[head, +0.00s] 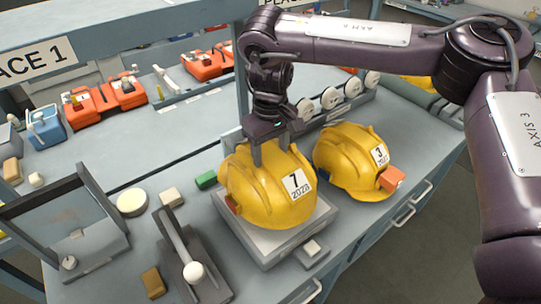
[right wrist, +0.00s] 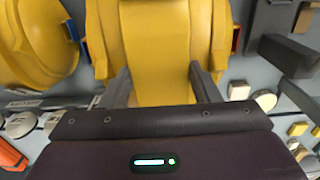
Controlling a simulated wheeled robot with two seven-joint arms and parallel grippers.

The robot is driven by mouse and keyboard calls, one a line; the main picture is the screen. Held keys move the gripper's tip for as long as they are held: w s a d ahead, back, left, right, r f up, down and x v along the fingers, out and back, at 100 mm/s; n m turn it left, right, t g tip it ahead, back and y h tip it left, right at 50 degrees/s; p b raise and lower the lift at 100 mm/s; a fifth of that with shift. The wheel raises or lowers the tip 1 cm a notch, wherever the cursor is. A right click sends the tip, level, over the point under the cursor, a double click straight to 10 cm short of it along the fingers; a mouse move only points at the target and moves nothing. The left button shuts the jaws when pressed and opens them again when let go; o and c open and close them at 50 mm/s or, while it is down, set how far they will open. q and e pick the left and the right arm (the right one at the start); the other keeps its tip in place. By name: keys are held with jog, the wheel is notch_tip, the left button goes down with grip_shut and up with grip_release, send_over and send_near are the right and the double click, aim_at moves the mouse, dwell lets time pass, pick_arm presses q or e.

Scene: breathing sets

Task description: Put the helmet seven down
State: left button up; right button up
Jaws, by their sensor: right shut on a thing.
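The yellow helmet seven (head: 262,190) has a white label with a 7 and sits over a light grey block-like stand (head: 262,243) on the bench. I cannot tell whether it rests fully on the stand. My right gripper (head: 270,152) comes down from above and is shut on the helmet's top ridge. In the right wrist view the helmet (right wrist: 160,50) fills the space between the two fingers (right wrist: 160,90). A second yellow helmet with a 3 (head: 345,160) sits to the right, close beside it. My left gripper is not in view.
A grey lever device (head: 190,262) stands left of the stand, with a dark framed panel (head: 65,235) further left. Round gauges (head: 332,98) line up behind the helmets. Orange sets (head: 105,98) lie at the back left. The bench middle (head: 150,150) is mostly clear.

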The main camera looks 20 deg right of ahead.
notch_tip(320, 180, down, 2)
jog(key=shift+w+f, duration=0.1)
jog(key=shift+w, duration=0.05)
jog(key=o, duration=1.6)
jog(key=shift+f, duration=0.1)
jog(key=shift+o, duration=0.2)
